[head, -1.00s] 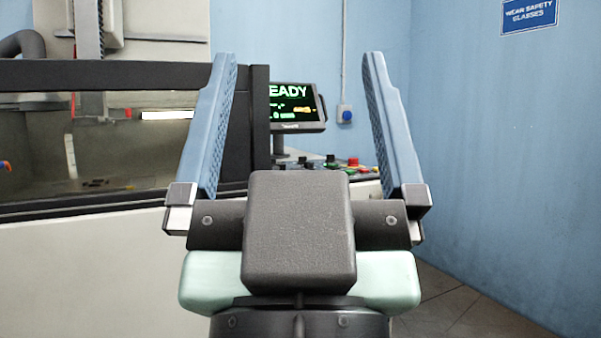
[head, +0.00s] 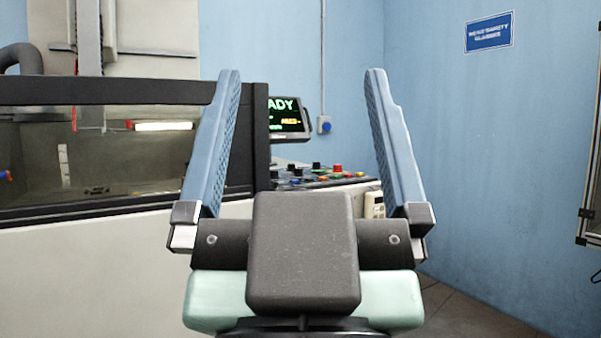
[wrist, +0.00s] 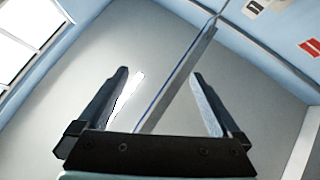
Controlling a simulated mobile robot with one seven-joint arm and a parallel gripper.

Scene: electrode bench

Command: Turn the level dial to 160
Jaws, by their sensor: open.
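My gripper (head: 303,85) is open and empty, held up in front of the head camera with its two blue fingers wide apart. It also shows in the wrist view (wrist: 158,75), pointing up toward the ceiling. A control panel (head: 325,182) with several knobs and coloured buttons shows beyond and between the fingers in the head view. I cannot tell which of its knobs is the level dial, and no 160 mark is readable.
A large machine (head: 90,235) with a dark-framed window fills the left. A pale handheld unit (head: 374,204) hangs at the panel's right end. A blue wall with a safety glasses sign (head: 489,32) is at the right. Floor (head: 470,312) shows free at lower right.

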